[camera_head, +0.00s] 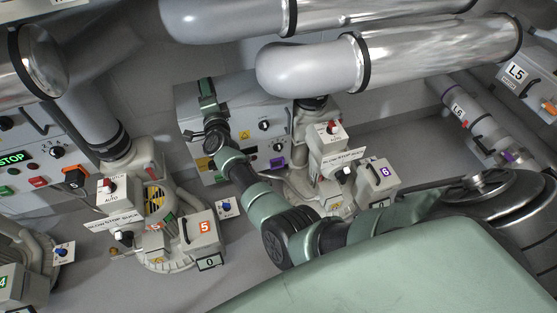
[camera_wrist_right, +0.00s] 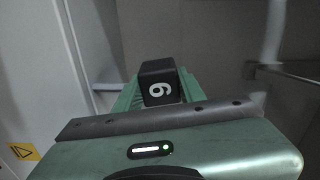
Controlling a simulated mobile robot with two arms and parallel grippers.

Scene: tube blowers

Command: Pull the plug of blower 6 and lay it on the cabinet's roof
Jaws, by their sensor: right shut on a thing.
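The plug of blower 6 (camera_wrist_right: 159,83) is a black block with a white 6-like mark, between the green fingers of my right gripper (camera_wrist_right: 158,95). In the head view my right gripper (camera_head: 207,93) is at the upper left of the grey cabinet (camera_head: 240,108), by the roof's edge; I cannot tell whether the plug touches the roof. The plug is not distinguishable there. Blower 6 (camera_head: 330,165) stands in front of the cabinet, its box with the purple 6 label (camera_head: 384,172) at the right. My left gripper is not in view.
A purple-marked socket (camera_head: 278,162) is on the cabinet front. Large silver pipes (camera_head: 420,55) hang above and behind.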

